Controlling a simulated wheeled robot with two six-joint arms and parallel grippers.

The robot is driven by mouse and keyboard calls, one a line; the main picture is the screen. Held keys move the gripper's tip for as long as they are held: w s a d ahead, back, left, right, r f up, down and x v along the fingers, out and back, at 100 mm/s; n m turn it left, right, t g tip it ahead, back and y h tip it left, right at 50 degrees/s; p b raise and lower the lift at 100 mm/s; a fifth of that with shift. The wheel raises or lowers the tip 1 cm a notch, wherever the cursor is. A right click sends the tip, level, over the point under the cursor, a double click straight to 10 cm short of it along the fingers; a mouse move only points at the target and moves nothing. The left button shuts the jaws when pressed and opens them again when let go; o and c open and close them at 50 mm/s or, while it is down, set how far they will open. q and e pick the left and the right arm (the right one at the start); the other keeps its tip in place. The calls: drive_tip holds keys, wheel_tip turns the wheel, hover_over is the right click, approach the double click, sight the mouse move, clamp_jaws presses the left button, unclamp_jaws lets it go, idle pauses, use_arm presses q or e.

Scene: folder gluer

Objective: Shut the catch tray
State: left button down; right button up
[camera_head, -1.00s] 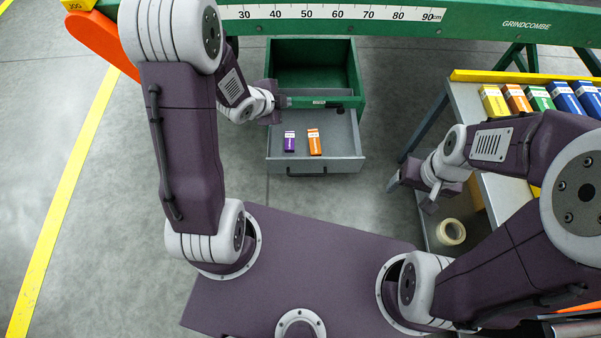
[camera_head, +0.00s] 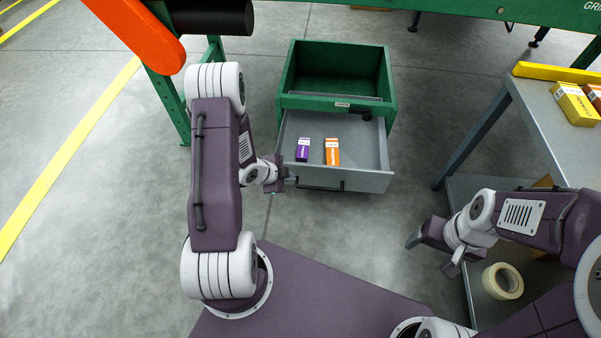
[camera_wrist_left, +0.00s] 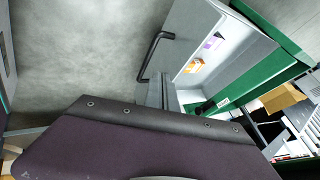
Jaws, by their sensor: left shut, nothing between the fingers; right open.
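The grey catch tray (camera_head: 365,178) is pulled out of the green housing (camera_head: 386,88) in the head view. A purple carton (camera_head: 303,149) and an orange carton (camera_head: 332,151) stand inside it. Its dark bar handle (camera_head: 320,187) is on the front panel. The tray and its handle (camera_wrist_left: 153,55) also show in the left wrist view. My left gripper (camera_head: 290,180) is shut and empty at the left end of the tray's front; whether it touches cannot be told. My right gripper (camera_head: 430,250) is open, right of and nearer than the tray, holding nothing.
A grey side table (camera_head: 540,115) with cartons stands at the right, and a tape roll (camera_head: 502,281) lies on its lower shelf. An orange part (camera_head: 135,30) and a green leg (camera_head: 168,100) are at the left. Floor in front of the tray is clear.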

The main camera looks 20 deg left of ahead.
sight(306, 170)
use_arm(q)
drive_tip(key=w+f+b, duration=0.1)
drive_tip(key=w+f, duration=0.1)
drive_tip(key=w+f+b, duration=0.2)
drive_tip(key=w+d+f+b, duration=0.1)
drive_tip(key=w+f+b, duration=0.1)
drive_tip(key=w, duration=0.1)
drive_tip(key=shift+f, duration=0.1)
drive_tip(key=shift+w+a, duration=0.2)
drive_tip(key=shift+w, duration=0.25)
use_arm(e)
wheel_tip(306, 170, down, 6)
drive_tip(key=shift+f, duration=0.2)
use_arm(q)
drive_tip(key=shift+w, duration=0.1)
use_arm(e)
drive_tip(key=shift+r, duration=0.1)
